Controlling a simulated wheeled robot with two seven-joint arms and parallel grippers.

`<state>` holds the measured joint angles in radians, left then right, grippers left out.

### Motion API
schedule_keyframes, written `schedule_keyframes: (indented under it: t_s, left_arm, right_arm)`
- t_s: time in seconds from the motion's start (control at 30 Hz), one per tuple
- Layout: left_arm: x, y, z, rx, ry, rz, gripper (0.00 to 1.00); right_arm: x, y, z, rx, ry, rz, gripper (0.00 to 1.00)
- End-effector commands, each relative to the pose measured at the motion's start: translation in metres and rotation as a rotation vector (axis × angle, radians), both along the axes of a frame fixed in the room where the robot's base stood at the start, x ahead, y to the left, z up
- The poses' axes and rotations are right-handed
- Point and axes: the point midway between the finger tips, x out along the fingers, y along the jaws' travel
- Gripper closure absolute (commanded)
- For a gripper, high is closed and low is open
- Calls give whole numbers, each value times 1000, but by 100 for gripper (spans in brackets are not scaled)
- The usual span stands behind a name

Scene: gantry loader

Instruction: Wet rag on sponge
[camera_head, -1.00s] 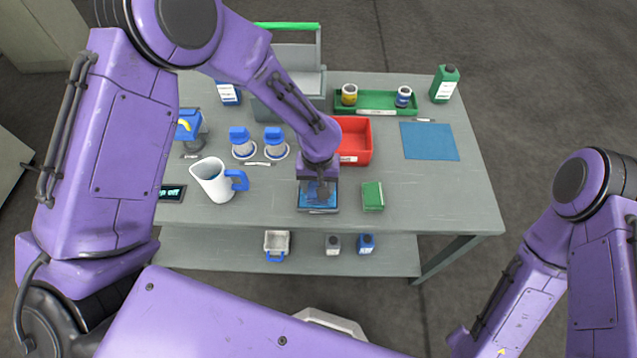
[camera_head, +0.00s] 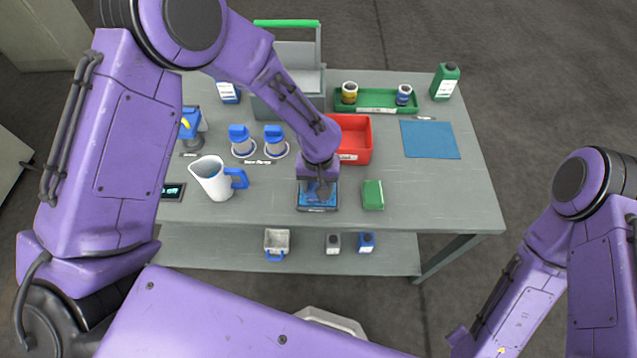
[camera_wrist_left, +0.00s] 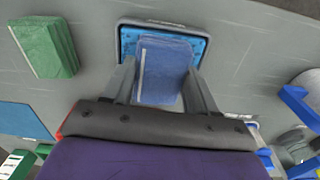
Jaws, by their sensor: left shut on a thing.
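My left gripper (camera_head: 319,196) is shut on a folded blue rag (camera_wrist_left: 163,70), gripping it by two opposite sides. The rag is over a bright blue sponge (camera_wrist_left: 128,44) in a shallow dark tray (camera_head: 318,210) near the table's front edge. In the left wrist view the sponge shows around the rag's far end and sides; I cannot tell whether the two touch. A folded green cloth (camera_head: 373,195) lies just right of the tray and also shows in the left wrist view (camera_wrist_left: 46,47). My right gripper is outside the views.
A white jug (camera_head: 211,180) with a blue handle stands left of the tray. Two blue-topped dispensers (camera_head: 240,144) and a red bin (camera_head: 355,124) are behind it. A flat blue mat (camera_head: 430,141) lies right. The table's right front is clear.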

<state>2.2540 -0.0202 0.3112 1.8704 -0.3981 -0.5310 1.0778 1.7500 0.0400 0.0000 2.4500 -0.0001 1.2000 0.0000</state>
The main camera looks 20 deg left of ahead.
Motion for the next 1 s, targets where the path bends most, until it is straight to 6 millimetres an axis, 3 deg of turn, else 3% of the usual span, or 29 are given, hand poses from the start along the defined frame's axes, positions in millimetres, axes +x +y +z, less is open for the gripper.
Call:
schedule_keyframes:
  t_s: [1.0]
  left_arm:
    - [0,0,-2,1,1,0,67]
  right_arm:
    - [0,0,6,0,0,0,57]
